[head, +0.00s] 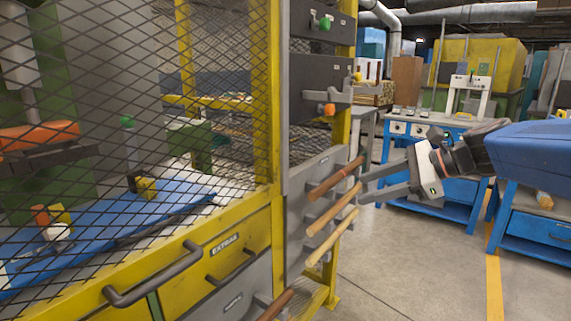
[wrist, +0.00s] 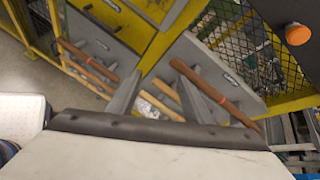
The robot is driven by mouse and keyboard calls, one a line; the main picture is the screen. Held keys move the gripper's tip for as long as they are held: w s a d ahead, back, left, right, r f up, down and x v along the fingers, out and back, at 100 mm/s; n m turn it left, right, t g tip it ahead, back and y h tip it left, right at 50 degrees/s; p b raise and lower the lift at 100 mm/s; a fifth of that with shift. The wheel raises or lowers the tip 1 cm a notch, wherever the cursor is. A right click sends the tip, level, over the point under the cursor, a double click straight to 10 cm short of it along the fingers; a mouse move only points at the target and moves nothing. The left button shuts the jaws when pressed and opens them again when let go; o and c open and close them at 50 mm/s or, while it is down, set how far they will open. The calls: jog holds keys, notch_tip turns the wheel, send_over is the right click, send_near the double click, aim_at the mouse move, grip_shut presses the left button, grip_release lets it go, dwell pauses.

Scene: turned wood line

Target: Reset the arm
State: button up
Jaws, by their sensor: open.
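My gripper (head: 374,184) is at the right of the grey panel in the head view, reaching left toward several wooden rods that stick out from it. Its two grey fingers are apart, and they also show in the wrist view (wrist: 158,95). The top reddish-brown rod (head: 335,180) lies close to the fingertips. In the wrist view this rod (wrist: 215,97) passes by the right finger; I cannot tell whether they touch. No object shows held between the fingers.
Lighter rods (head: 332,236) jut out below, with a dark brown one (head: 276,305) at the bottom. A yellow mesh cage (head: 130,120) and drawers (head: 240,245) stand left. Blue workbenches (head: 440,190) stand behind. Open grey floor (head: 400,270) lies right of the panel.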

jog(key=s+d+f+n+h, duration=0.4)
jog(key=s+f+n+h, duration=0.1)
jog(key=s+f+n, duration=0.4)
jog(key=s+d+f+n+g+h, duration=0.1)
jog(key=s+d+f+n+h, duration=0.3)
jog(key=s+f+n, duration=0.6)
jog(key=s+f+h, duration=0.1)
jog(key=s, duration=0.2)
jog(key=shift+s+d, duration=0.15)
jog(key=shift+s, duration=0.2)
